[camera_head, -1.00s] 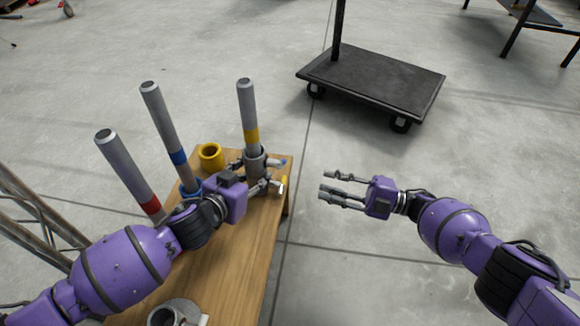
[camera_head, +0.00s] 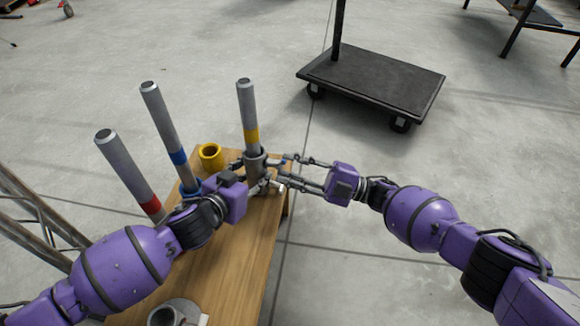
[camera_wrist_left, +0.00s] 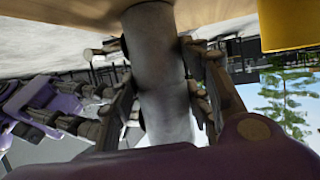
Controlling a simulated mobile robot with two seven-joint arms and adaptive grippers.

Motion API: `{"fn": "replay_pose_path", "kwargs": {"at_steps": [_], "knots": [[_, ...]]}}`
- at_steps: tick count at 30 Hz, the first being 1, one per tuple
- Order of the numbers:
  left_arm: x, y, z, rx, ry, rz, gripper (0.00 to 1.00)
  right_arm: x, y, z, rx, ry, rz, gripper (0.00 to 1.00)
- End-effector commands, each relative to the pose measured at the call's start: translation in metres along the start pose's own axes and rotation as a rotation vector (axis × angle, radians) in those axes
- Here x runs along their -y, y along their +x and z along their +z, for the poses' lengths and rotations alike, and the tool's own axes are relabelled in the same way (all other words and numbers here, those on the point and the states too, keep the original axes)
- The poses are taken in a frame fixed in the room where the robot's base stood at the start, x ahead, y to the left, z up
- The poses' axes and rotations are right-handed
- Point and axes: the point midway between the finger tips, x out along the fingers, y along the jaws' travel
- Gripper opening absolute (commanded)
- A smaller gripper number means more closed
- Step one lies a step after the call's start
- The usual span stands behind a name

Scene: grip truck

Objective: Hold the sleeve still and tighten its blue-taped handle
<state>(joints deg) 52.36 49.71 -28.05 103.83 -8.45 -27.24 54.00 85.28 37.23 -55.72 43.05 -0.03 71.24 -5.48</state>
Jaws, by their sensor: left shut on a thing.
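A grey sleeve (camera_head: 254,163) stands upright on the wooden table, around the base of a grey post with a yellow band (camera_head: 251,136). My left gripper (camera_head: 258,176) is shut on the sleeve; the left wrist view shows its fingers on both sides of the grey sleeve (camera_wrist_left: 160,75). My right gripper (camera_head: 281,171) is open at the sleeve's right side, its spread fingers pointing left at the handles. The blue-taped handle is hidden or too small to make out among the right fingers. Whether those fingers touch it, I cannot tell.
Posts with a blue band (camera_head: 178,158) and a red band (camera_head: 150,205) stand to the left. A cup (camera_head: 165,316) is at the front.

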Motion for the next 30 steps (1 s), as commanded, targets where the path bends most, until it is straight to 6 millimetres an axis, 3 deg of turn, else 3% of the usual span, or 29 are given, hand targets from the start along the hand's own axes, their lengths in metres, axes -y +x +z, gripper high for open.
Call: {"fn": "replay_pose_path", "kwargs": {"at_steps": [10, 17, 30], "knots": [[0.0004, 0.0001, -0.0006, -0.001, 0.0, -0.001, 0.0, 0.0001, 0.0041, 0.0, 0.0, 0.0, 0.0, 0.3], [0.0004, 0.0001, -0.0006, -0.001, 0.0, -0.001, 0.0, 0.0001, 0.0038, 0.0, 0.0, 0.0, 0.0, 0.0], [0.0005, 0.0001, -0.0006, -0.001, -0.001, -0.001, 0.0, 0.0007, 0.0034, -0.0003, 0.012, 0.057, 0.006, 0.0]]}}
